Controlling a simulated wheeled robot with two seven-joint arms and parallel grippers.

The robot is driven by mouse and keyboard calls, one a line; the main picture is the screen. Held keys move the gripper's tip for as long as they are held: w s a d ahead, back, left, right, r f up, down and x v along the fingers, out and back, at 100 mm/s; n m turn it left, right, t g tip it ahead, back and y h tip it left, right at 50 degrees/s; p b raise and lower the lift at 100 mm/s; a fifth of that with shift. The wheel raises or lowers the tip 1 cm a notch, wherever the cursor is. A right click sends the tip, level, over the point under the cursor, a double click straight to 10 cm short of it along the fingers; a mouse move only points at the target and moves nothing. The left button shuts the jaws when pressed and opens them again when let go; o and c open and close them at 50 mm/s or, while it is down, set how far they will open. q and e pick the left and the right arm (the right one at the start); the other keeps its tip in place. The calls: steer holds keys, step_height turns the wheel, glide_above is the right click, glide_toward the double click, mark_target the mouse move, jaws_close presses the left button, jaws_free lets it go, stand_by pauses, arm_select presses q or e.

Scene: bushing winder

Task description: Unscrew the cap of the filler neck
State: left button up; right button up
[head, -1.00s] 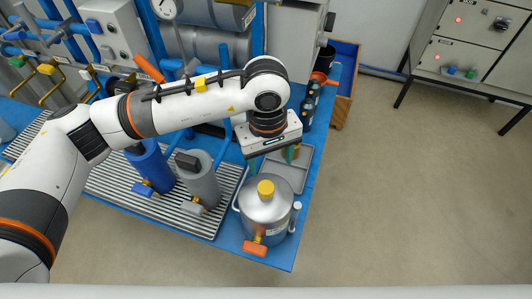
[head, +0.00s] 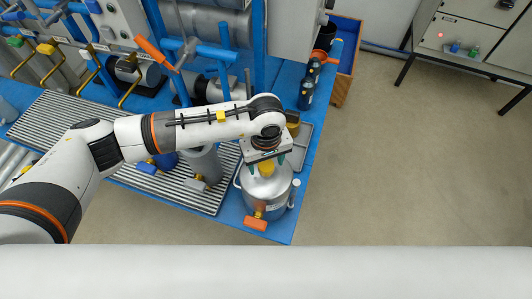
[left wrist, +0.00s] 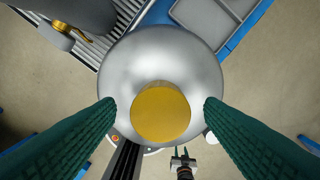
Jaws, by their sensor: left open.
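The yellow cap (head: 267,169) sits on top of the silver tank (head: 268,194), which stands on the blue bench near its front right corner. My left gripper (head: 267,170) is open above the tank, with its green fingers on either side of the cap in the head view. In the left wrist view the round yellow cap (left wrist: 160,112) lies between the two spread green fingers (left wrist: 160,117), with a gap on each side. The cap hides the filler neck.
An orange-handled valve (head: 256,223) sticks out at the tank's front, and a white-topped tube (head: 294,192) stands at its right. A grey tray (head: 302,148) lies behind. A grey cylinder (head: 203,165) stands left on the ribbed grating (head: 130,165). The floor at right is clear.

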arm_select(q)
steer(key=shift+c, duration=0.4)
steer(key=c, duration=1.1)
steer(key=shift+f+n+b, duration=0.1)
steer(key=shift+n+b, duration=0.45)
steer(key=shift+n, duration=1.75)
steer(key=shift+n+b, duration=0.7)
steer(key=shift+n, duration=1.6)
